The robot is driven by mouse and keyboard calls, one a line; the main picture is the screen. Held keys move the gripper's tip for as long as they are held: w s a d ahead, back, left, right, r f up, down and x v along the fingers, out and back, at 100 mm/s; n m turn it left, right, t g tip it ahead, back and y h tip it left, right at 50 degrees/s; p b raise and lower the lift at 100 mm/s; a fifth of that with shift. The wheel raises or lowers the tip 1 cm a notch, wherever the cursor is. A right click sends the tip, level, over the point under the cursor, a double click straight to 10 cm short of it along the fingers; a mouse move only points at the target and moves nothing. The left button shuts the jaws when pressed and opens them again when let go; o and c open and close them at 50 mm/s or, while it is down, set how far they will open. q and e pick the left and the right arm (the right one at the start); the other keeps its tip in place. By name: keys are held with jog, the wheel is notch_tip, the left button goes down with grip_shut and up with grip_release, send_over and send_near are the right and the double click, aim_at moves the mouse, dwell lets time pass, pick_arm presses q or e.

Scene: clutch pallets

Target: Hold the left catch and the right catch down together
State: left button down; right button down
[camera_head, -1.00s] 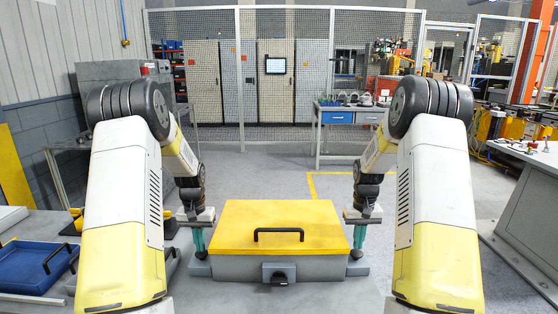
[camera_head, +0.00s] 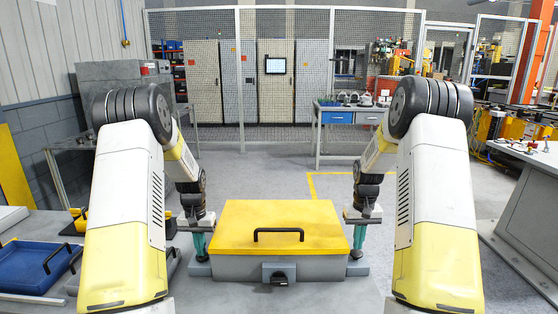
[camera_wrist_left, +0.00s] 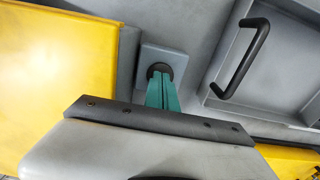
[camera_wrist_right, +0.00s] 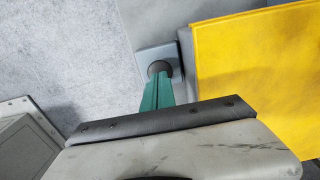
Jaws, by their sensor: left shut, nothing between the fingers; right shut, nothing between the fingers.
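A grey box with a yellow lid (camera_head: 240,225) stands in front of me. The left catch (camera_wrist_left: 160,70) is a dark round button on a grey block at the box's left side. The right catch (camera_wrist_right: 158,68) is a like button on a block at the right side. My left gripper (camera_head: 200,254) points down, its teal fingers shut and empty, the tips at the left catch. My right gripper (camera_head: 356,252) is likewise shut and empty, its tips at the right catch. Both tips look to be touching the buttons; how far each is pressed I cannot tell.
The lid has a black handle (camera_head: 279,231) on top, and a grey latch block (camera_head: 279,272) sits at the box's front. A blue tray (camera_head: 28,268) with a black handle lies to the left. Open floor lies behind the box.

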aim_at(356, 252)
pick_arm(q)
jog(key=shift+s+f, duration=0.1)
pick_arm(e)
jog(key=shift+f, duration=0.1)
jog(key=shift+f, duration=1.3)
pick_arm(q)
jog(key=shift+s+f, duration=0.1)
pick_arm(e)
jog(key=shift+f, duration=0.15)
dwell(0.6)
pick_arm(q)
jog(key=shift+r, duration=3.65)
pick_arm(e)
jog(key=shift+s, duration=0.1)
pick_arm(q)
jog(key=shift+w, duration=0.2)
pick_arm(e)
jog(key=shift+r, duration=3.6)
